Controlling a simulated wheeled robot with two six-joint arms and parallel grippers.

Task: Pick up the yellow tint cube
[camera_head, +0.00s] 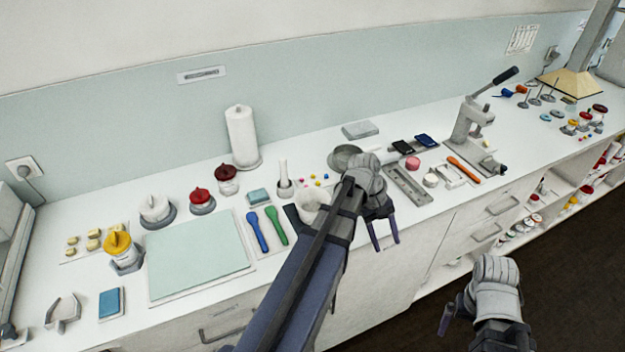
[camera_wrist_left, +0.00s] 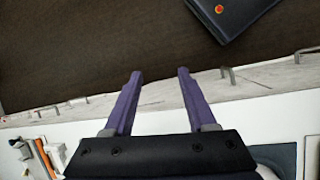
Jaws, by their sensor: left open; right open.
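My left gripper (camera_head: 385,245) is open and empty, to the right of the cubes and in front of the counter's front edge, fingers pointing down. In the left wrist view its two purple fingers (camera_wrist_left: 160,72) are apart with nothing between them. My right gripper (camera_head: 447,318) is open, low on the right, away from the counter.
A blue and a green spatula (camera_head: 276,226) lie left. A lever press (camera_head: 470,125) stands right. The dark floor (camera_head: 425,318) is clear.

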